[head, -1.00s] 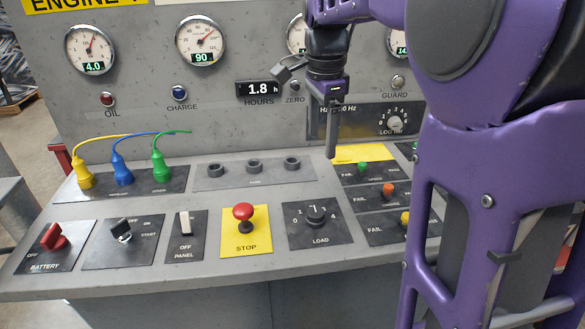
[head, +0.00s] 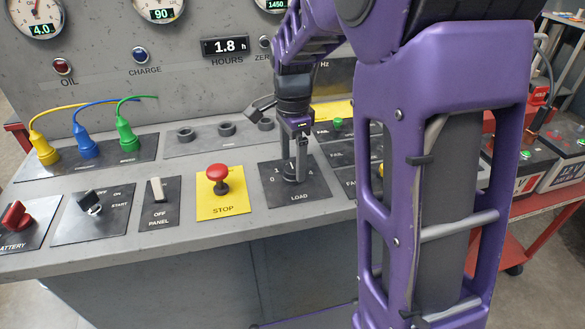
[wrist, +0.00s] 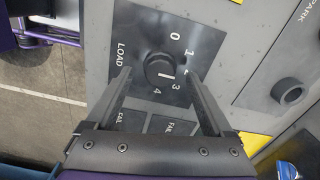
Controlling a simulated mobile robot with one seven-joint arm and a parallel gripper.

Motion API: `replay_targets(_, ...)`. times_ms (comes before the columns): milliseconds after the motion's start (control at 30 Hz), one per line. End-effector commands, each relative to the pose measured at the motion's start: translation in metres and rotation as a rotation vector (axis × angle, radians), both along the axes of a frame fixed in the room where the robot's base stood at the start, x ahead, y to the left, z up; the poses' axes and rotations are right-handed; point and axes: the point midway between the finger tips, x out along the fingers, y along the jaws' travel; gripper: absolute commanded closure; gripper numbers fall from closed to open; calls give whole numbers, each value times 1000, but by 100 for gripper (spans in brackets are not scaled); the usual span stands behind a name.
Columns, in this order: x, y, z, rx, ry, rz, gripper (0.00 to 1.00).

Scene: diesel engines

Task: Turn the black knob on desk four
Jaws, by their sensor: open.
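The black LOAD knob (head: 290,174) sits on a dark plate on the sloped desk panel, right of the yellow STOP plate. In the wrist view the knob (wrist: 158,70) shows a white mark and numbers 0 to 4 around its right side; I cannot tell exactly which number the mark points to. My gripper (head: 294,160) hangs over the knob, partly hiding it in the head view. In the wrist view my gripper (wrist: 156,76) is open, one finger on each side of the knob. Whether the fingers touch it is unclear.
The red STOP button (head: 218,176) stands up just left of the LOAD plate. Black sockets (head: 226,129) lie behind. Yellow, blue and green plugs (head: 86,146) stand at the left. A red cart with batteries (head: 553,150) is at the right.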

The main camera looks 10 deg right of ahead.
Motion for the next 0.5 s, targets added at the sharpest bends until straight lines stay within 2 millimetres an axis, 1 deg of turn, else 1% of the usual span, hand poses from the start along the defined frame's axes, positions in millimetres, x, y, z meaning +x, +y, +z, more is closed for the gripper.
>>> replay_targets(33,0,0,-8,0,2,0,14)
replay_targets(167,0,0,-17,0,1,0,14)
replay_targets(467,0,0,-19,0,-1,0,14)
replay_targets(500,0,0,-19,0,-1,0,16)
